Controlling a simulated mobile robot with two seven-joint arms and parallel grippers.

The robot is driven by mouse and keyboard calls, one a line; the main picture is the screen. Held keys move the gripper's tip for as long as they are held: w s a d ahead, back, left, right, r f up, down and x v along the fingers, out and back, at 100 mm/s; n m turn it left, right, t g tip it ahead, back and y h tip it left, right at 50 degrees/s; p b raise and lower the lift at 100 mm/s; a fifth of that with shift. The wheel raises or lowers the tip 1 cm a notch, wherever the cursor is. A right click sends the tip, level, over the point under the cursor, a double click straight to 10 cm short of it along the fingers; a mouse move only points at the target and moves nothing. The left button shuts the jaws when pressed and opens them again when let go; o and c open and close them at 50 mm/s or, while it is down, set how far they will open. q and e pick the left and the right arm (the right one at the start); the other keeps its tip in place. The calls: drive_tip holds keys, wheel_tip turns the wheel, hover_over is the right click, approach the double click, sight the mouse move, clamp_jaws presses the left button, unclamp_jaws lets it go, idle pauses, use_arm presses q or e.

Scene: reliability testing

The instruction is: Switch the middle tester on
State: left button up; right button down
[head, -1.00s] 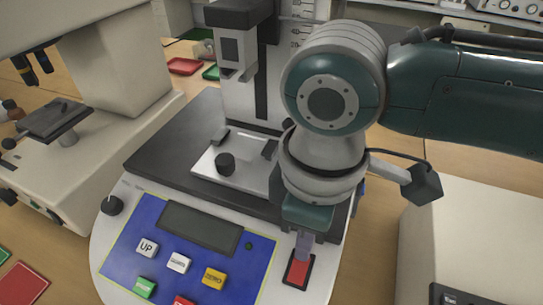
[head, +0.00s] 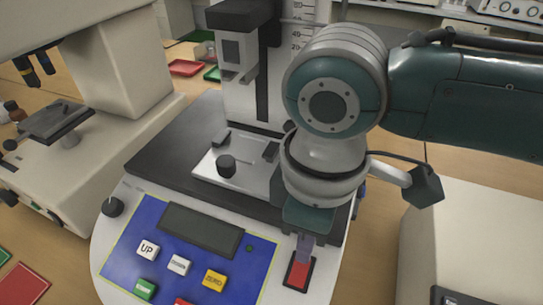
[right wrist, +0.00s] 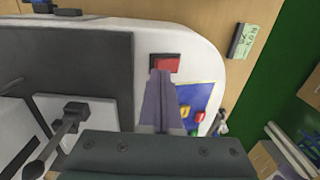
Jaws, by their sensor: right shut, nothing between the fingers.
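The middle tester (head: 122,239) is a white machine with a blue button panel, a dark blank display (head: 201,229) and a metal stage (head: 237,178). A red rocker switch (head: 298,273) in a black frame sits at the right of its front. My right gripper (head: 304,250) points down at the switch's upper edge, its fingers together and empty. In the right wrist view the fingertips (right wrist: 161,74) overlap the lower edge of the red switch (right wrist: 167,63). I cannot tell whether they touch it. My left gripper is out of view.
A microscope (head: 110,70) stands at the left. A beige device (head: 470,240) stands at the right, with a narrow strip of wooden table between it and the tester. Red trays (head: 186,67) and (head: 22,284) lie on the table.

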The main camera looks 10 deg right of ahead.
drive_tip(key=shift+f, duration=0.35)
drive_tip(key=shift+f+b, duration=0.65)
idle(0.5)
wheel_tip(320, 180, up, 7)
drive_tip(key=p, duration=0.8)
drive_tip(key=shift+r, duration=0.1)
idle(0.4)
